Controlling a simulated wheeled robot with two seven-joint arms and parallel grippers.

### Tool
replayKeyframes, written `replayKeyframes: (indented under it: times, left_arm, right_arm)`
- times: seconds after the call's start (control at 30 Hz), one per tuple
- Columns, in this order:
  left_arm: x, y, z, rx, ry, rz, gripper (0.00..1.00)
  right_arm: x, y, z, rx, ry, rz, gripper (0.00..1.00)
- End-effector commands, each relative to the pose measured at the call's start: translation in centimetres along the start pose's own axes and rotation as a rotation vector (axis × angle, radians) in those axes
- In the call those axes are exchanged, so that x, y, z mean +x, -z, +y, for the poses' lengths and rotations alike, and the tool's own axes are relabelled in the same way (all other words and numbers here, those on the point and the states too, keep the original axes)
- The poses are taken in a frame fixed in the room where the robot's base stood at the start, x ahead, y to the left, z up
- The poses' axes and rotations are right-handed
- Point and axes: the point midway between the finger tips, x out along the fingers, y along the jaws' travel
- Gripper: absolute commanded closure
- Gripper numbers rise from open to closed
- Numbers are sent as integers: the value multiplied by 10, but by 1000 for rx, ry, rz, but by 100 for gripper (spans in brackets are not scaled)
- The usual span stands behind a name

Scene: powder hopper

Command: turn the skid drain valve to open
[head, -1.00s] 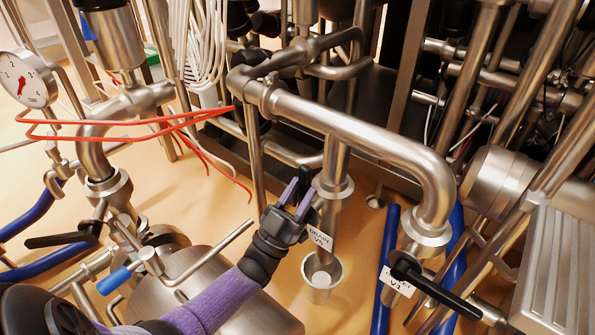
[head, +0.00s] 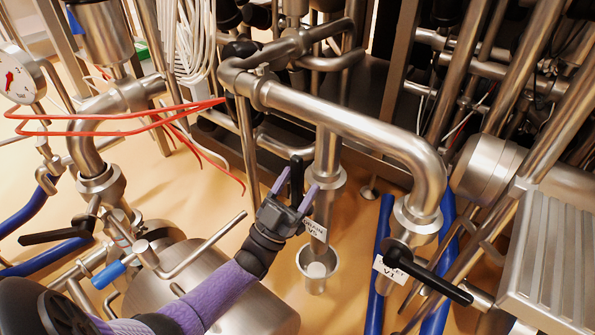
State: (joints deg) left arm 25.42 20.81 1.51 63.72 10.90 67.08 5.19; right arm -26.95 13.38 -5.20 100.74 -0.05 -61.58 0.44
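The drain valve shows by its white tag (head: 314,229), which reads DRAIN V5, on the vertical steel pipe in the middle of the head view. A black lever (head: 297,172) stands up beside this pipe and looks like the valve's handle. A cup-shaped steel outlet (head: 317,268) is below. My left gripper (head: 302,178) reaches in from the lower left. Its two purple fingers are apart, one on each side of the black lever, with a gap seeming to show. The gripper body hides the lever's lower part and the valve body. My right gripper is not in view.
Another valve with a black handle (head: 430,274) and a V1 tag is at the lower right. A thick bent steel pipe (head: 350,128) runs above my gripper. Red cables (head: 110,131) and a gauge (head: 17,76) are at the left. A thin steel bar (head: 205,246) is close to my forearm.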

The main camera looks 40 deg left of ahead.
Motion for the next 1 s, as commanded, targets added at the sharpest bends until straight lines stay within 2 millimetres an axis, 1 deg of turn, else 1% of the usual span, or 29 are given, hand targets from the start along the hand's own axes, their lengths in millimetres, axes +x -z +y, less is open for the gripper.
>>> replayKeyframes:
  times: [0.07, 0.2, 0.3, 0.4, 0.5, 1.0]
  left_arm:
    - [-8, -1, 0, 0, 0, -4, 32]
    - [-40, -2, 0, -1, 0, -7, 32]
    - [-60, -2, 0, -1, 0, -5, 32]
    - [-72, -1, 1, -1, 0, -4, 32]
    - [-75, -1, 1, -1, 0, -2, 32]
    - [-75, -1, 1, -1, 0, -1, 32]
  right_arm:
    - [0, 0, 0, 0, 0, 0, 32]
    - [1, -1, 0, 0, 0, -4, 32]
    - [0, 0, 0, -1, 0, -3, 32]
    - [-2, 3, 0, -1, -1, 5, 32]
    - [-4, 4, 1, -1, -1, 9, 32]
    - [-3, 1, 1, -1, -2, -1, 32]
